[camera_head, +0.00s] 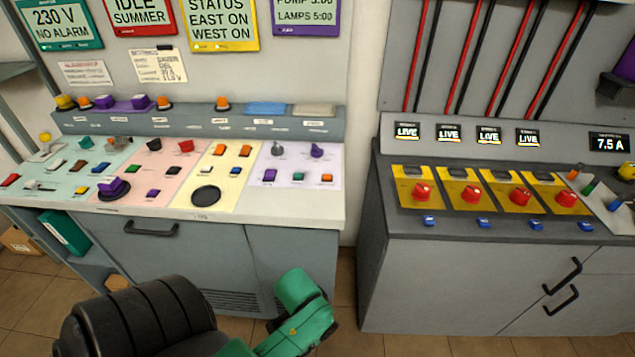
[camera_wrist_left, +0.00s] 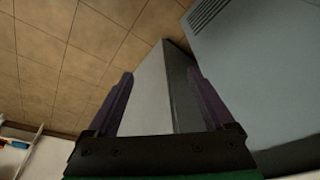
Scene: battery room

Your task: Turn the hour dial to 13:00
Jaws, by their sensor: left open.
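The left console carries two round black dials: one with a purple knob (camera_head: 113,188) at its left part, and one plain black disc (camera_head: 206,196) on the cream panel. Their markings are too small to read, so I cannot tell which is the hour dial. My left arm, green, shows low in the middle of the head view, in front of the console; its fingers are hidden there. In the left wrist view my left gripper (camera_wrist_left: 158,85) is open and empty, its purple fingers apart above the floor. My right gripper is not in view.
The left console (camera_head: 275,210) bears many small switches and knobs. A display above reads PUMP 3:00, LAMPS 5:00 (camera_head: 305,14). The right console (camera_head: 455,262) has red knobs on yellow plates. A narrow gap of floor (camera_head: 345,300) separates the consoles.

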